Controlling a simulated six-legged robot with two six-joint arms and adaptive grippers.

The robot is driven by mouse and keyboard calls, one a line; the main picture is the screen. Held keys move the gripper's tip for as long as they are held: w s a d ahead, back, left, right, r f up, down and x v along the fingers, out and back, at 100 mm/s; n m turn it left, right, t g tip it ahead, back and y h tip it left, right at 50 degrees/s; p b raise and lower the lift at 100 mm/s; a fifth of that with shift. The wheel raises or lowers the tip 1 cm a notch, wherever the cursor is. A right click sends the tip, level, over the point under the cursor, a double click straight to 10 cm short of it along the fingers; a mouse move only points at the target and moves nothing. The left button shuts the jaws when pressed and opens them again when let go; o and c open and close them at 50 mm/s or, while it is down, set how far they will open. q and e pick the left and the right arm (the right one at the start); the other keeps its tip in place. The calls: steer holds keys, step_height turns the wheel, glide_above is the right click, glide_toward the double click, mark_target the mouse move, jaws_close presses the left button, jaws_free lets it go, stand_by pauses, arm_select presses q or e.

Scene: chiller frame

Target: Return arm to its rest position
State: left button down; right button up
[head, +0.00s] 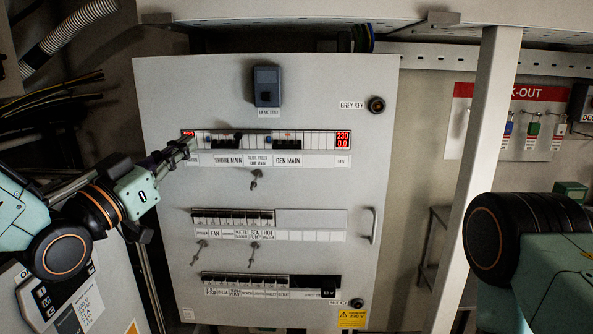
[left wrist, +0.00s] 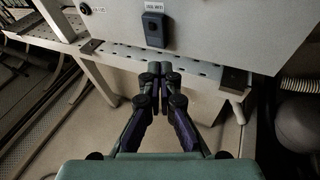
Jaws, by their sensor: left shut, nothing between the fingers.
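My left arm comes in from the left in the head view. Its gripper (head: 180,150) is shut and empty, in front of the upper left part of a grey electrical panel (head: 300,190). The gripper's tips overlap the left end of the top breaker row (head: 265,142); I cannot tell whether they touch it. In the left wrist view the gripper's two fingers (left wrist: 160,68) meet at the tips with nothing between them. Part of my right arm shows at the right edge of the head view, but its gripper is out of view.
A dark box (head: 266,86) sits high on the panel, and a handle (head: 374,225) is at its right side. A pale upright post (head: 478,170) stands right of the panel. A lock-out board (head: 520,120) with hanging padlocks is beyond. A corrugated hose (head: 65,30) is upper left.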

arm_select(q)
steer(key=s+a+f+n+g+y+b, duration=0.1)
steer(key=s+f+n+g+y, duration=0.15)
steer(key=f, duration=0.85)
steer(key=s+a+f+n+g+y+b, duration=0.1)
steer(key=s+f+g+y, duration=0.15)
steer(key=f, duration=0.75)
steer(key=s+f+n+g+y, duration=0.1)
steer(key=f+n+g+y, duration=0.15)
steer(key=f, duration=0.85)
steer(key=s+a+f+g+y+b, duration=0.1)
steer(key=s+f+g, duration=0.4)
steer(key=s+f, duration=0.8)
steer(key=s+f+g+y+b, duration=0.1)
steer(key=s+f+g+b, duration=0.2)
steer(key=s+f, duration=0.9)
steer(key=s+g, duration=0.3)
steer(key=s, duration=0.3)
steer(key=shift+s+a+f+n, duration=0.25)
steer(key=shift+a+f+n, duration=0.1)
steer(key=shift+a+n, duration=0.05)
